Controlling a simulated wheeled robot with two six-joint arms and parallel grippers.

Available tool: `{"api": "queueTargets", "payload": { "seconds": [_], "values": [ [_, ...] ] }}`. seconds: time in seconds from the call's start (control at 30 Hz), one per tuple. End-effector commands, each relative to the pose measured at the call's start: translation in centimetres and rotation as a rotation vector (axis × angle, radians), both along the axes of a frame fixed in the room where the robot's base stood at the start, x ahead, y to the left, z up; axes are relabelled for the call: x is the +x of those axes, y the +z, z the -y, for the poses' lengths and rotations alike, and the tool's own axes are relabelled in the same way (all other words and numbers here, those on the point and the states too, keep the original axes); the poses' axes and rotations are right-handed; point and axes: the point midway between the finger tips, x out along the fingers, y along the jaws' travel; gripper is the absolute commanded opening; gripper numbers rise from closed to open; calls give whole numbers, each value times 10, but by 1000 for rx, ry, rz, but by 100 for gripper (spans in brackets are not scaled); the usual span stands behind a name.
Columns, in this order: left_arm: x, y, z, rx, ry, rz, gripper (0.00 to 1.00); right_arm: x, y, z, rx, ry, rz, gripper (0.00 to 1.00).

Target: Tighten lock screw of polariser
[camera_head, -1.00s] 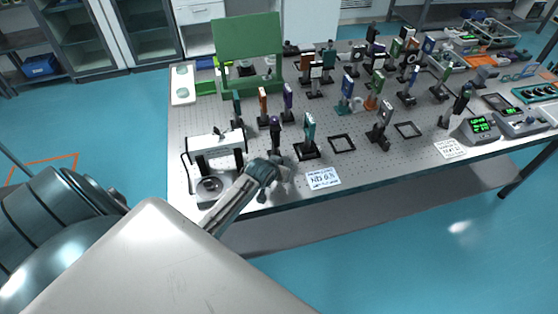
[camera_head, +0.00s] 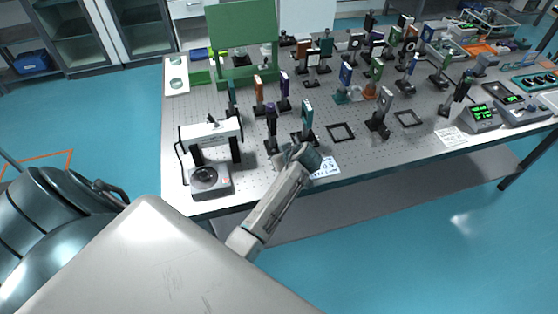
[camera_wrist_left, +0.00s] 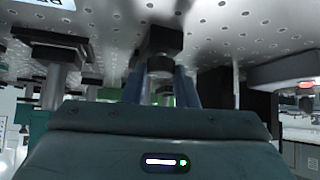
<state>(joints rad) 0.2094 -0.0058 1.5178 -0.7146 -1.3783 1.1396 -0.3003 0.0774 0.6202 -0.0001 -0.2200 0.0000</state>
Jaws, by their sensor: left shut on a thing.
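A dark purple mount (camera_head: 271,120), probably the polariser, stands upright on its post near the front left of the table. My left gripper (camera_head: 285,154) is low beside its foot, reaching in from the right. In the left wrist view, which is upside down, the blue-grey fingers (camera_wrist_left: 162,88) close around a small dark part in front of a black block (camera_wrist_left: 160,42) by the tabletop. This part seems to be the lock screw; the fingers hide most of it. My right gripper is out of view.
A teal mount (camera_head: 307,116) stands close behind my left gripper. A white card (camera_head: 324,167) lies to its right. A white-framed device (camera_head: 209,134) and a grey disc unit (camera_head: 210,181) stand to the left. Empty black frames (camera_head: 341,132) lie right.

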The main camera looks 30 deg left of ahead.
Motion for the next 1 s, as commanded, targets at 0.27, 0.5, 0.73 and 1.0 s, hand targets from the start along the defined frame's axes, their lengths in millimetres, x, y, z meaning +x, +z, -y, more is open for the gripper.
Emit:
{"api": "queueTargets", "payload": {
  "seconds": [0.27,0.5,0.73,1.0],
  "values": [
    [4,-5,2,-2,264,1,3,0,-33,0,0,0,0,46],
    [7,-5,2,-1,491,0,3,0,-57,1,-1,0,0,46],
    [9,-1,1,-1,707,-1,3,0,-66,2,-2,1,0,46],
    [10,5,0,0,925,-5,3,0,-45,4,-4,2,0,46]
  ]
}}
